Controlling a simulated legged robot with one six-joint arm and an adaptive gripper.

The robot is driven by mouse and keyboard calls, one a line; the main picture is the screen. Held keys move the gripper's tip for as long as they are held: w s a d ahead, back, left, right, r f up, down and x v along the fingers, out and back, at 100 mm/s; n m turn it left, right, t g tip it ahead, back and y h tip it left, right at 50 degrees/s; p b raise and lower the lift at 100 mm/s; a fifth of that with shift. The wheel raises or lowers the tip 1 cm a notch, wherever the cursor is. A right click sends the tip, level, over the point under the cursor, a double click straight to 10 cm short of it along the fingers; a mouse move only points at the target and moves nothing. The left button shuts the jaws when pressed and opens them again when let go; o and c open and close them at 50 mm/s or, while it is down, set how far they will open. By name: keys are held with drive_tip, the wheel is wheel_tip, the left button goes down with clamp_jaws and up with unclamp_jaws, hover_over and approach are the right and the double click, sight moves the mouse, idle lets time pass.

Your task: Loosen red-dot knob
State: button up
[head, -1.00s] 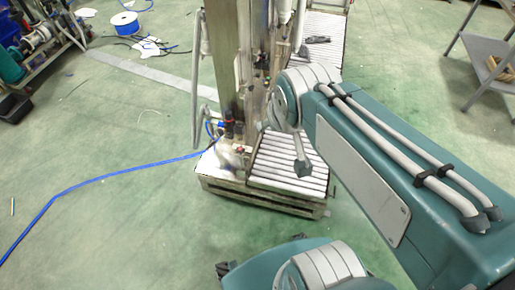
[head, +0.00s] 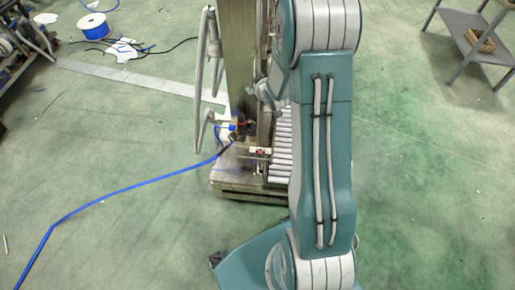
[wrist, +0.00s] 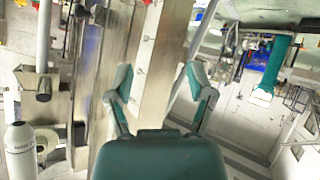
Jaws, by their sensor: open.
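My gripper (wrist: 160,88) is open in the wrist view, its two teal-and-grey fingers spread apart with nothing between them. Beyond the fingers stands a tall metal column (wrist: 161,65), tilted in the picture; I cannot tell the distance. In the head view the same kind of column (head: 237,60) rises from the machine base. A small red spot (head: 262,152) shows on a pale bar low on the machine, and small red parts (wrist: 147,3) show at the top of the wrist view. I cannot tell which, if any, is the red-dot knob. My arm hides the machine's right side.
A blue hose (head: 120,189) runs across the green floor to the machine. A roller bed (head: 281,150) lies beside the column. A bent grey pipe (head: 202,90) stands at its left. A shelf table (head: 475,35) stands far right. Open floor lies on both sides.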

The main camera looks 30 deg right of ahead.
wheel_tip(320, 180, down, 10)
drive_tip(key=d+f+t+y, duration=0.1)
drive_tip(key=d, duration=0.1)
drive_tip(key=m+t, duration=0.2)
drive_tip(key=t, duration=0.4)
approach(260, 154)
drive_tip(key=w, duration=0.2)
drive_tip(key=shift+y, duration=0.4)
drive_tip(key=w, duration=1)
drive_tip(key=shift+w+d, duration=0.3)
drive_tip(key=c, duration=1)
